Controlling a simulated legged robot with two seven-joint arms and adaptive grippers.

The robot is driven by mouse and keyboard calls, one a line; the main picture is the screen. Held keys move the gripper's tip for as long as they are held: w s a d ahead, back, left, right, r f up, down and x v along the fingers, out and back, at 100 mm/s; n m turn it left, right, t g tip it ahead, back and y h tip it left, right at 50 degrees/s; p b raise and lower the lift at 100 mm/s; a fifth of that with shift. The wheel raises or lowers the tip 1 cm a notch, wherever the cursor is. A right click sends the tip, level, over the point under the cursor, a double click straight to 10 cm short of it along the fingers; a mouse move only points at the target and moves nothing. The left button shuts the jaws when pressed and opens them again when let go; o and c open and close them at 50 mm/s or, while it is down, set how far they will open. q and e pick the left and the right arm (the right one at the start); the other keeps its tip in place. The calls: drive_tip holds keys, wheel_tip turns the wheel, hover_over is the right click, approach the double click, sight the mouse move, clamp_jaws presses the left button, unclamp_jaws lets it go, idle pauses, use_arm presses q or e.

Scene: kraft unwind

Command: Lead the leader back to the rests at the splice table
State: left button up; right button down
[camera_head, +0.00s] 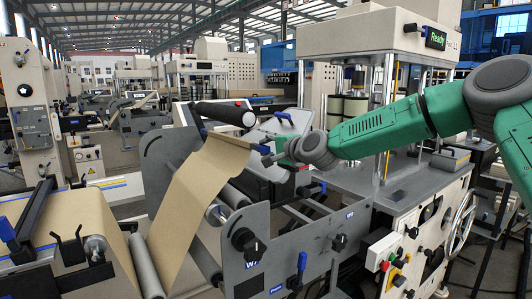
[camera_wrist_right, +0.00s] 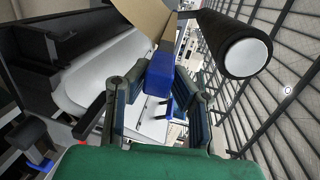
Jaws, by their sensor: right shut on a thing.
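The kraft leader (camera_head: 195,195) is a brown paper web that rises from the lower rollers to a raised end beside my right gripper (camera_head: 272,157). In the right wrist view its brown paper (camera_wrist_right: 146,16) shows at the top. My right gripper, also in the wrist view (camera_wrist_right: 160,92), is shut on a blue block (camera_wrist_right: 160,72) at the end of the leader's bar. The splice table (camera_head: 75,225) at lower left carries brown paper, with black upright brackets (camera_head: 98,243) near its roller. I cannot tell for certain that these are the rests. My left gripper is out of view.
A black roller with a white end (camera_head: 225,114) lies just behind the raised leader, and close to my gripper in the wrist view (camera_wrist_right: 235,55). Grey side plates (camera_head: 255,250) with black knobs and a blue lever (camera_head: 300,262) stand in front. A cream press stands right.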

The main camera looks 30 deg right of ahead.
drive_tip(key=shift+f, duration=0.1)
idle(0.4)
drive_tip(key=s+a+p, duration=0.2)
drive_tip(key=a, duration=2.4)
drive_tip(key=shift+r, duration=0.2)
drive_tip(key=shift+d+f+t+b, duration=0.15)
drive_tip(key=shift+f+t+b, duration=0.3)
drive_tip(key=shift+b, duration=1.3)
drive_tip(key=shift+r, duration=0.1)
